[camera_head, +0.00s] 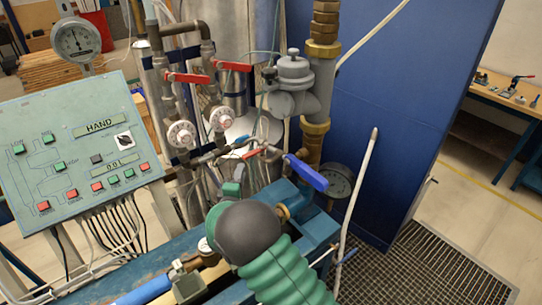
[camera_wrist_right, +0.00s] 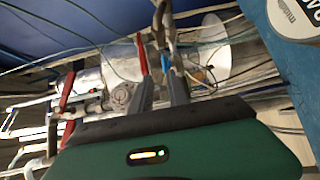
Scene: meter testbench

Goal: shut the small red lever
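The small red lever (camera_head: 254,153) sits on thin pipework in the middle of the head view, beside a small blue lever (camera_head: 240,142). My right gripper (camera_head: 237,173) is just below and in front of it, its fingers hard to make out there. In the right wrist view its two grey fingers (camera_wrist_right: 162,82) are apart, with nothing held between them. A red lever (camera_wrist_right: 142,54), seemingly the small one, shows just beyond the left fingertip. I cannot tell whether they touch. My left gripper is not in view.
Two larger red levers (camera_head: 187,78) (camera_head: 233,67) are on the pipes above. A big blue lever (camera_head: 306,174) is close on the right, near a gauge (camera_head: 338,181). A control panel (camera_head: 78,150) stands at left. Pipes and hoses crowd the space around the gripper.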

